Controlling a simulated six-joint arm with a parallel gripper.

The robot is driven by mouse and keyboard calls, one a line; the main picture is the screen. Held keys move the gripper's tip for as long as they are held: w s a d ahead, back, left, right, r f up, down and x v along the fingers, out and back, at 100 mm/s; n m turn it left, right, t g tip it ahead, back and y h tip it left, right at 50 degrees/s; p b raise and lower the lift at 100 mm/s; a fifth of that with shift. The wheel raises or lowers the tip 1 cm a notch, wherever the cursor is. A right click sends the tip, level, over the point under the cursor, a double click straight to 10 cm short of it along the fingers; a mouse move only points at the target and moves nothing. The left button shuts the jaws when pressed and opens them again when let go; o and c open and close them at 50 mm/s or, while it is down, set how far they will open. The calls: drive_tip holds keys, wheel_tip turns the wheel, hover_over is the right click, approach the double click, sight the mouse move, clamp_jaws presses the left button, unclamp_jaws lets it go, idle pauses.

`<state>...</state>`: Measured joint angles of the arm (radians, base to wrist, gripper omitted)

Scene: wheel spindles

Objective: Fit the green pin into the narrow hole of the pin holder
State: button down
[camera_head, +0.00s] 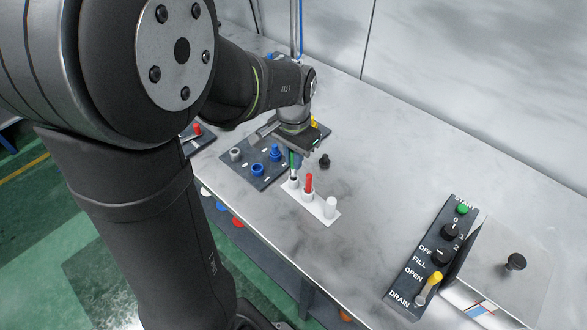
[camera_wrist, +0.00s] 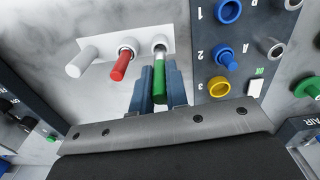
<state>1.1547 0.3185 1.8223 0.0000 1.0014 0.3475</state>
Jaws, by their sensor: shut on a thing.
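The white pin holder (camera_head: 318,207) stands on the grey bench, and it also shows at the top of the wrist view (camera_wrist: 101,46). Its sockets are in a row. A red pin (camera_wrist: 121,67) stands in the middle one, and a white cylinder (camera_wrist: 82,62) stands at the other end. My gripper (camera_wrist: 158,86) is shut on the green pin (camera_wrist: 159,82), over the end socket (camera_wrist: 160,42). The pin's pale, narrower tip is at the socket's mouth, roughly in line with it. How deep the tip sits is not clear. In the head view my gripper (camera_head: 294,152) partly hides the pin.
A dark panel (camera_head: 250,176) with blue and grey knobs lies close beside the holder. A black knob (camera_head: 324,161) stands behind it. A control panel (camera_head: 430,258) with a yellow-tipped lever is at the right. The bench between holder and control panel is clear.

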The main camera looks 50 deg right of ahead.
drive_tip(key=shift+f, duration=2.05)
drive_tip(key=c, duration=1.4)
unclamp_jaws()
drive_tip(key=shift+f, duration=0.15)
wheel_tip(320, 180, up, 12)
drive_tip(key=shift+r, duration=0.2)
drive_tip(key=shift+f, duration=4.25)
